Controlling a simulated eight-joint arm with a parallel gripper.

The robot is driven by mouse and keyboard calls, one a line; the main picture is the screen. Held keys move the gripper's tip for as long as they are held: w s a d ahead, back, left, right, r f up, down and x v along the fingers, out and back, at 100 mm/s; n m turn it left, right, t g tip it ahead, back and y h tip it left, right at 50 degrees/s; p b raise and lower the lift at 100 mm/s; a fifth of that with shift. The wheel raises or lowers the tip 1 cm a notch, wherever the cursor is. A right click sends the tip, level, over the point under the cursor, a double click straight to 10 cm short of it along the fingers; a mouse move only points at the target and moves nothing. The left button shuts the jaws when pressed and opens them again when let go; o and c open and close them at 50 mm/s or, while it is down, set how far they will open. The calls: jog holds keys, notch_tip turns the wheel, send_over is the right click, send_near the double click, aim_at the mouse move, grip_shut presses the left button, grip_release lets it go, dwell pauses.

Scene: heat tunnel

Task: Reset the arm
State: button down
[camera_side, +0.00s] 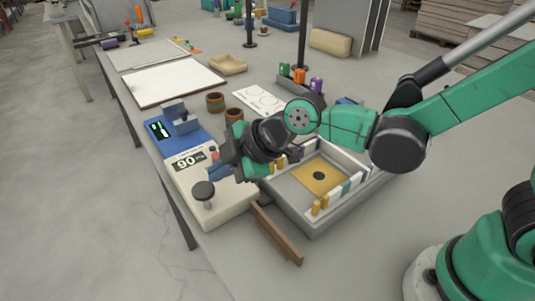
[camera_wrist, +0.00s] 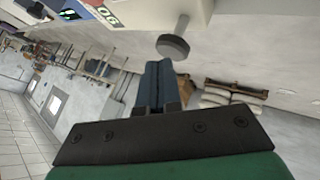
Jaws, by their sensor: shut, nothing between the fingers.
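My arm is green and black and reaches in from the right in the side view. My gripper (camera_side: 214,165) is over the white device with the "90" display (camera_side: 190,160), at the table's front left. In the wrist view my gripper's fingers (camera_wrist: 158,68) are pressed together with nothing between them. A dark round knob (camera_wrist: 173,46) on the device shows just beyond the fingertips; it is also at the device's front in the side view (camera_side: 203,191). Whether the fingers touch the device cannot be told.
A grey tray (camera_side: 318,229) with a yellow plate and small upright blocks lies right of the device. A brown bar (camera_side: 277,236) lies in front of it. The front right tabletop is clear.

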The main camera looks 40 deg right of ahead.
jog(key=s+d+r+m+h, duration=0.1)
jog(key=s+d+m+h, duration=0.1)
jog(key=d+m, duration=0.6)
jog(key=s+d+r+m+h, duration=0.2)
jog(key=s+d+m, duration=0.3)
jog(key=d+m, duration=0.3)
jog(key=d+h, duration=0.1)
jog(key=d, duration=0.1)
jog(key=shift+d+r+h, duration=0.3)
jog(key=shift+s+a, duration=0.1)
dwell(1.7)
